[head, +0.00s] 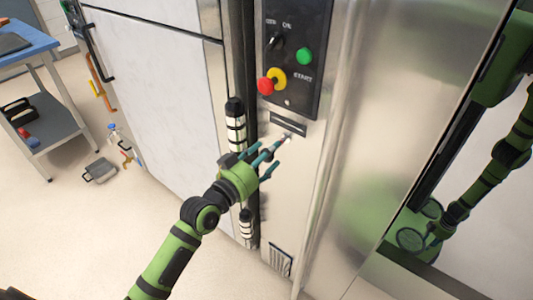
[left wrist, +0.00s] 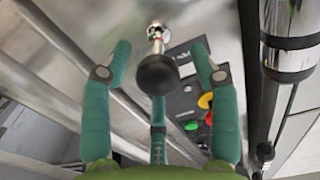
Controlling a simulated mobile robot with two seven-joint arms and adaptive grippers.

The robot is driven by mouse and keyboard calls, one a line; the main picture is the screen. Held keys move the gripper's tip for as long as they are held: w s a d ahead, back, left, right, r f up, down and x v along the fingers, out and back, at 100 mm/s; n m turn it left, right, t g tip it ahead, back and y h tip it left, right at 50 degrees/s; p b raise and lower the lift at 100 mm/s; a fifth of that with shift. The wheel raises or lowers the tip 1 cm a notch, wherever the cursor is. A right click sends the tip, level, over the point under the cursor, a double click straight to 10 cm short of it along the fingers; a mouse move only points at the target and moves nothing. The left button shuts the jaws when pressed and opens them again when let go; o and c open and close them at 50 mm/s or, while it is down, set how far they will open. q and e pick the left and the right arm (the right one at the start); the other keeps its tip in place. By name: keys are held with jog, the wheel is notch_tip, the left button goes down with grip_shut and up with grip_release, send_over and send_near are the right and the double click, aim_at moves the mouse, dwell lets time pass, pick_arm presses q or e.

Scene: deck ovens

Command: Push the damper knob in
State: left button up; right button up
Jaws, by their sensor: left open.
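The damper knob is a dark ball on a shiny metal stem; in the left wrist view the knob (left wrist: 156,74) lies between my fingers, its stem running away toward the steel panel. In the head view the fingers partly cover it, and its bright stem (head: 287,138) shows just below the slot in the control column. My left gripper (head: 270,158) is open, its teal fingers spread around the knob; they also show in the left wrist view (left wrist: 160,62). I cannot tell whether any finger touches the knob. My right gripper is not clearly in view.
Above the knob is a black control panel (head: 318,45) with a red button (head: 265,86) and a green button (head: 305,56). A black-and-chrome handle (head: 235,130) stands close left of the gripper. Shiny steel lies to the right. A blue-topped cart (head: 25,45) stands far left; the floor between is mostly clear.

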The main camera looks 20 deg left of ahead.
pick_arm(q)
jog(key=shift+c, duration=0.4)
grip_shut()
jog(key=shift+w, duration=0.1)
jog(key=shift+r, duration=0.1)
jog(key=shift+w, duration=0.2)
jog(key=shift+x, duration=1.3)
jog(key=shift+o, duration=0.4)
grip_release()
jog(key=shift+s+r, duration=0.1)
jog(key=shift+r, duration=0.05)
jog(key=shift+s+f, duration=0.15)
jog(key=shift+f, duration=0.05)
jog(key=v, duration=1.2)
